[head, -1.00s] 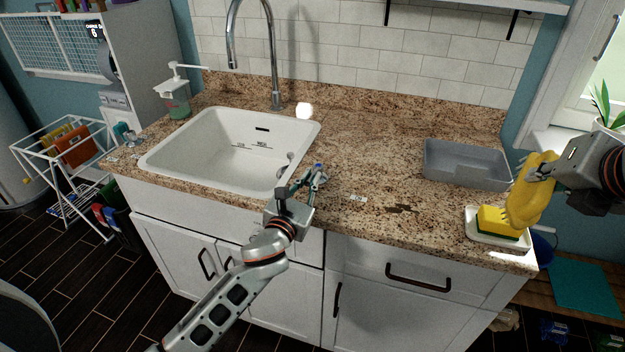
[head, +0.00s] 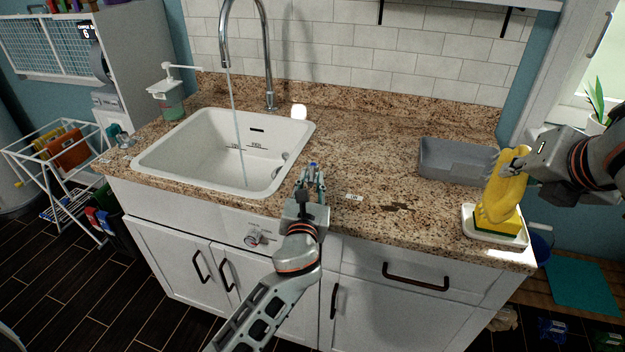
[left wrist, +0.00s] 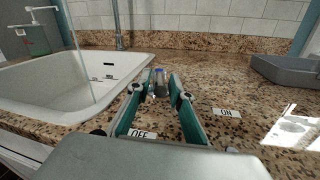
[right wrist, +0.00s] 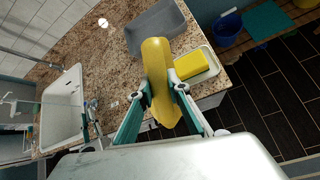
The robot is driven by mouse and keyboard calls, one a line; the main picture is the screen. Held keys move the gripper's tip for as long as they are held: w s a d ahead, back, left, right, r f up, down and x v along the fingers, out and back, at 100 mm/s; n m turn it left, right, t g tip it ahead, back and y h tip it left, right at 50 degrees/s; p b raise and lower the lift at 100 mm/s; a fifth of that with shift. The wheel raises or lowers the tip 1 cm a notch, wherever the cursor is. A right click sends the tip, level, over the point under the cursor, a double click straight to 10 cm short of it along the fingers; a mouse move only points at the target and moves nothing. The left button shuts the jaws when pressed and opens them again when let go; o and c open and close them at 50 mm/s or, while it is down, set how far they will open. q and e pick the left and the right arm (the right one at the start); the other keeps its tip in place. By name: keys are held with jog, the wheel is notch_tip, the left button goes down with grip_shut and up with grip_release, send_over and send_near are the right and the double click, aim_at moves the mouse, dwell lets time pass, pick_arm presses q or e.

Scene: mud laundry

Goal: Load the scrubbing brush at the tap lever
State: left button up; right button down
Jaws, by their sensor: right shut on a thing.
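A yellow, curved, elongated thing, apparently the scrubbing brush (head: 499,198), is in my right gripper (head: 514,163). No bristles can be made out. It hangs upright at the yellow-green sponge (head: 516,228) in a white dish (head: 468,226); I cannot tell whether they touch. It also shows in the right wrist view (right wrist: 158,75). The blue-tipped tap lever (left wrist: 160,82) stands on the counter right of the sink. My left gripper (left wrist: 156,90) has its fingers apart on either side of the lever. Water runs from the tap (head: 265,60) into the sink (head: 165,165).
An OFF label (left wrist: 142,134) and an ON label (left wrist: 226,113) lie around the lever. A grey tub (head: 455,170) stands behind the dish. A soap dispenser (head: 168,100) stands left of the sink. The counter between lever and tub is mostly clear.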

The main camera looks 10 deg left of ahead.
dwell(0.3)
pick_arm(q)
jog(key=s+d, duration=0.1)
jog(key=s, duration=1.1)
jog(key=shift+d, duration=0.15)
